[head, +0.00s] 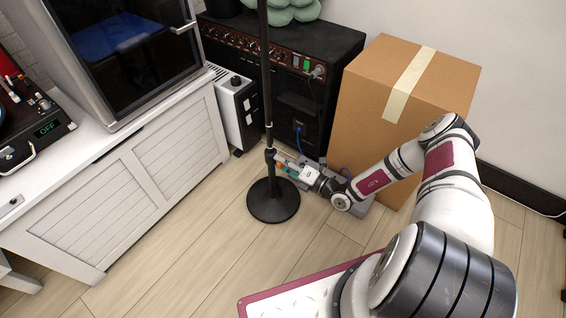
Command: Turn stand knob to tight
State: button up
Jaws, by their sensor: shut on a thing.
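The black stand has a tall thin pole (267,75) and a round base (273,203) on the wood floor. A thicker black collar (270,158) sits low on the pole, a little above the base. My gripper (283,163) reaches in low from the right and its fingertips are at the right side of this collar. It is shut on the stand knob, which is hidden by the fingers. I cannot tell the knob's turn angle or any marking on it.
A black amplifier (335,45) with front knobs stands behind the stand. A cardboard box (365,100) is at the right, behind my arm. A white cabinet (150,160) is at the left, and a small white heater (236,110) stands beside it. The floor (190,235) in front is clear.

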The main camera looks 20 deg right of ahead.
jog(key=shift+f+m, duration=0.1)
jog(key=shift+m, duration=0.6)
jog(key=o, duration=1.1)
jog(key=shift+o, duration=0.2)
jog(key=shift+s+d, duration=0.1)
jog(key=v, duration=1.1)
jog(key=shift+s+d, duration=0.2)
jog(key=shift+s, duration=0.15)
